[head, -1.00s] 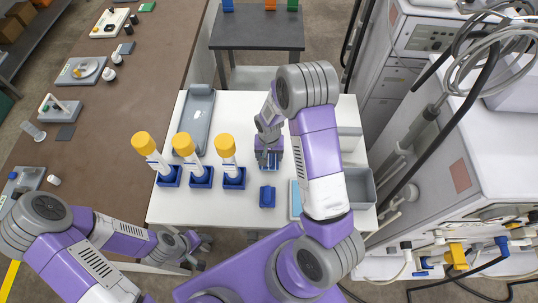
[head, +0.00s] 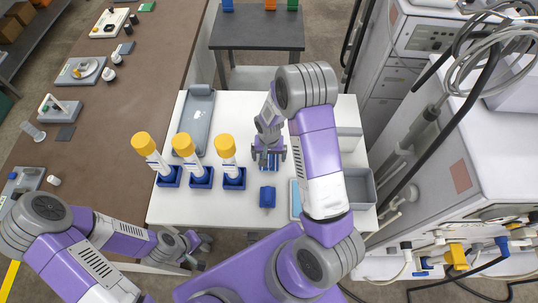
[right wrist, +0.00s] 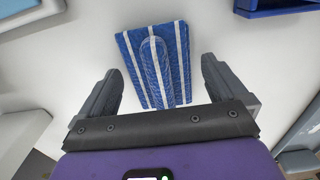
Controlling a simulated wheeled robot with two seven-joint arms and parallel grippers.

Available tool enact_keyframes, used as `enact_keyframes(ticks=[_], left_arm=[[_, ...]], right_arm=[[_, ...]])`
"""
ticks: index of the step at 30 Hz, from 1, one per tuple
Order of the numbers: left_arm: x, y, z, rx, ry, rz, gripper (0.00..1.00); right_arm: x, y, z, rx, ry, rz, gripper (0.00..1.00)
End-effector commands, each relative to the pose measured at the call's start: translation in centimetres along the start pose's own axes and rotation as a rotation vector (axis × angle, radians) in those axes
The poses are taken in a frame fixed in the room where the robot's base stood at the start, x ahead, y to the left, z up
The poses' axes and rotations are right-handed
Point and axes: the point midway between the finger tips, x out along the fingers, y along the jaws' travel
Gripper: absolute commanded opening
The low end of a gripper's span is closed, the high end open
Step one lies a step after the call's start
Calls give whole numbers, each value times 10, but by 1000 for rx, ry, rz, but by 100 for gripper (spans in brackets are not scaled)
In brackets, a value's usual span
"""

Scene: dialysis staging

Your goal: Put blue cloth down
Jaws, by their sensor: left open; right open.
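The blue cloth with white stripes (right wrist: 157,66) lies on the white table (head: 240,115), between the open fingers of my right gripper (right wrist: 160,88) in the right wrist view. Neither finger touches it there. My left gripper (head: 203,243) is open and empty, low beside the table's front left edge.
Three yellow-capped tubes (head: 186,146) stand tilted in blue holders at the table's left. A grey tray (head: 197,120) is at the back left, and a grey bin (head: 359,187) at the right.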

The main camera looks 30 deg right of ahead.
Motion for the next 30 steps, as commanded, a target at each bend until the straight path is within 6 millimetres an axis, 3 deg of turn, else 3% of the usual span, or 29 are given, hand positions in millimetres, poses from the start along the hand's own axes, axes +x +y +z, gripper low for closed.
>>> enact_keyframes(ticks=[9, 15, 21, 30], left_arm=[[-5, 2, 0, 0, 0, 0, 50], [-8, 3, 0, 0, 0, 0, 50], [-8, 3, 0, 0, 0, 0, 50], [-8, 3, 0, 0, 0, 0, 50]], right_arm=[[-69, -1, -1, -1, 7, -5, 99], [-104, -1, -1, 0, 5, -3, 99], [-118, 0, 0, 0, 2, -1, 99], [-119, 0, 0, 0, 1, 0, 99]])
